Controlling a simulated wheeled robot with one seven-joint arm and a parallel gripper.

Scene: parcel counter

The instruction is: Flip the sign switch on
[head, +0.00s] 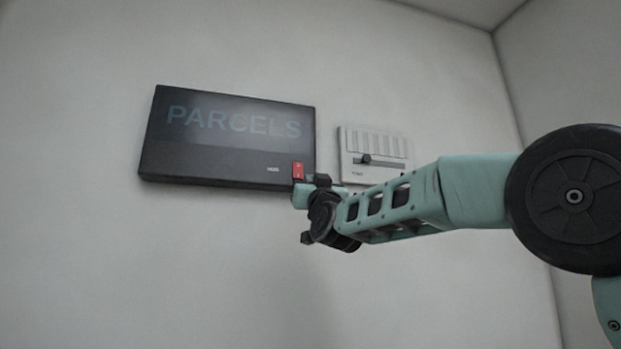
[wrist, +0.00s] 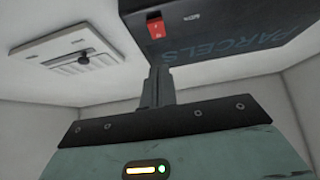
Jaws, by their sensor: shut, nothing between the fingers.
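The dark PARCELS sign (head: 220,150) is mounted on the wall, its lettering dim and unlit. Its red rocker switch (head: 298,170) sits at the sign's lower right corner. In the wrist view the red switch (wrist: 155,28) shows on the sign's dark face (wrist: 225,35). My gripper (head: 301,184) is shut and empty, just below the switch in the head view. In the wrist view its closed fingers (wrist: 158,75) point toward the sign a little below the switch. I cannot tell whether the fingertips touch the sign.
A white wall panel with a slider (head: 375,150) is mounted right of the sign, close to my gripper. It also shows in the wrist view (wrist: 55,55). The wall left of and below the sign is bare. A room corner lies at the right.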

